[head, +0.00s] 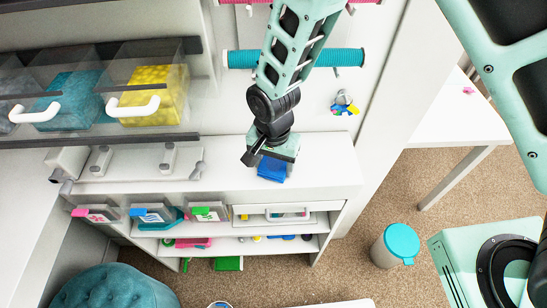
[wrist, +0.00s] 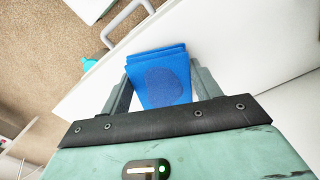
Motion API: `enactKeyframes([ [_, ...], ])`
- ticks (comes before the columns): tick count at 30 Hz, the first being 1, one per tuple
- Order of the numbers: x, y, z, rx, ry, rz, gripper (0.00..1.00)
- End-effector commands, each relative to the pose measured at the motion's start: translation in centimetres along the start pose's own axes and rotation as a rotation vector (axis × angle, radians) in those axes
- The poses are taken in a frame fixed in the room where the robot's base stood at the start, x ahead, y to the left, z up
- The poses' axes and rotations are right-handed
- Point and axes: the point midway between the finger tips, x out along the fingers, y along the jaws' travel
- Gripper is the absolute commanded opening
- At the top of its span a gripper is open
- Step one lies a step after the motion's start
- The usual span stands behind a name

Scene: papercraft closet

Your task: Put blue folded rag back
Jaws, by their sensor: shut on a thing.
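The blue folded rag (head: 271,169) is at the front part of the white counter top (head: 320,160) in the head view. My gripper (head: 275,158) is directly above it, pointing down. In the wrist view the rag (wrist: 160,80) sits between the two fingers of my gripper (wrist: 158,92), which are shut on it. It has a darker patch on its face. I cannot tell whether the rag touches the counter top or hangs just above it.
Clear bins with teal (head: 75,97) and yellow (head: 155,90) contents stand at the back left. Shelves with labelled bins (head: 150,215) and a white drawer (head: 288,214) lie below the counter. A teal-lidded can (head: 398,245) stands on the carpet. The counter's right part is clear.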

Motion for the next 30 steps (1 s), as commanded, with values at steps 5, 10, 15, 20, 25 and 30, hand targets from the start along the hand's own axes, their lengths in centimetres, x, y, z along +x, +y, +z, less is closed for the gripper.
enactKeyframes([
  [5, 0.2, -0.1, -0.2, 0.000, 0.001, -0.002, 0.44],
  [10, 0.3, -0.1, -0.2, 0.001, 0.002, -0.002, 0.44],
  [15, 0.6, -0.1, -0.2, 0.001, 0.001, -0.002, 0.71],
  [20, 0.5, -0.1, -0.2, 0.001, 0.001, -0.002, 0.84],
  [25, 0.4, -0.1, -0.2, 0.001, 0.001, -0.002, 0.84],
  [30, -0.6, -0.2, -0.3, 0.001, 0.003, -0.005, 0.84],
])
